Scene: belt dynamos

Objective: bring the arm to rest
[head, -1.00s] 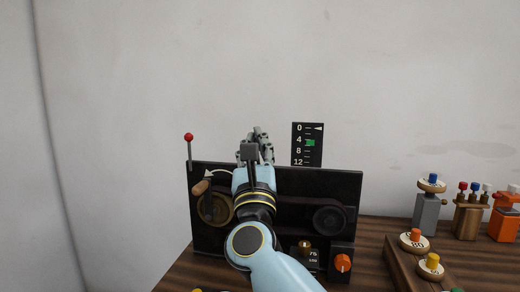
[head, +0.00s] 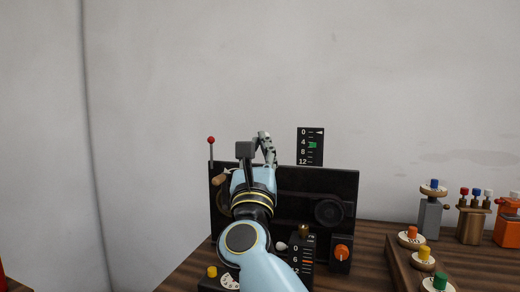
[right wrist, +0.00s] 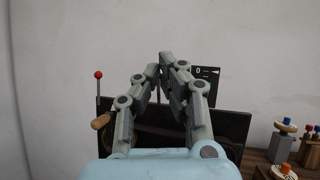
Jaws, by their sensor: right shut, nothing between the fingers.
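My right gripper (head: 264,148) is raised in front of the upper edge of a black dynamo panel (head: 290,185), with its fingers pointing up. In the right wrist view its fingers (right wrist: 160,65) come together at the tips with nothing between them. My blue right forearm hides the panel's left middle part. A wooden crank handle (head: 219,180) shows just left of the wrist, and it also shows in the right wrist view (right wrist: 101,121). The gripper is apart from the handle. My left gripper is not in view.
A red-knobbed lever (head: 211,140) stands at the panel's left. A scale (head: 311,147) with a green marker rises behind the panel. An orange knob (head: 341,252) sits at lower right. Several coloured weights and stands, including a grey one (head: 430,217), occupy the table's right side.

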